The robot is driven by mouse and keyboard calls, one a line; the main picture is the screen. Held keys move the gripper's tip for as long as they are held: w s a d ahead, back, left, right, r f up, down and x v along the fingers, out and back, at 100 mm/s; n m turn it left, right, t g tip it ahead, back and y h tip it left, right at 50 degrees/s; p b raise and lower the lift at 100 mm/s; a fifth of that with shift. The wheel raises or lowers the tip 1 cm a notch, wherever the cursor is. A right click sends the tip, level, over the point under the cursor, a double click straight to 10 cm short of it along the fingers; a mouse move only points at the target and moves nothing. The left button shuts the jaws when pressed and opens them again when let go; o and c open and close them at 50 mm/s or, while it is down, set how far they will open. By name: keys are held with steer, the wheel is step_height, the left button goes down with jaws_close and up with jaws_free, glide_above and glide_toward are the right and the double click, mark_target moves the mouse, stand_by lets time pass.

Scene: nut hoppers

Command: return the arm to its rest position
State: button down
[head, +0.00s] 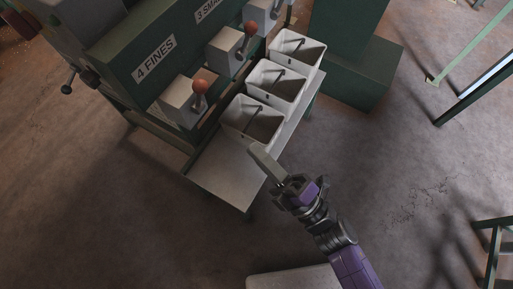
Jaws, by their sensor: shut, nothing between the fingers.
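My gripper (262,158) is at the end of my purple and dark grey arm, in the lower middle of the head view. Its fingers are shut with nothing between them. The fingers point up and left, close to the nearest of the white bins (233,119) in the picture. I cannot tell whether they touch that bin. My arm reaches up from the bottom right of the picture, over the floor.
Three white bins stand in a row on a pale shelf (217,176) before a green hopper machine (127,52) labelled "4 FINES". Red-brown knobbed levers (199,87) project from it. A green block (362,75) stands behind. Floor at right is clear up to green frames.

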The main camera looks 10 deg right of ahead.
stand_by(0.4)
steer(key=s+d+r+m+t+h, duration=0.1)
steer(key=s+d+m+h, duration=0.1)
steer(key=d+m+h, duration=0.45)
steer(key=s+d+r+m+t+h, duration=0.1)
steer(key=s+d+m+h, duration=0.15)
steer(key=m, duration=0.65)
steer(key=s+d+m+g+h+p, duration=0.1)
steer(key=s+d+m+g+h, duration=0.1)
steer(key=s, duration=0.5)
steer(key=s+d+m+g+h, duration=0.2)
steer(key=s+d+m+h, duration=0.1)
steer(key=s+d+m, duration=0.2)
steer(key=s+m, duration=0.2)
steer(key=shift+s+r+p, duration=0.35)
steer(key=shift+s+r, duration=0.05)
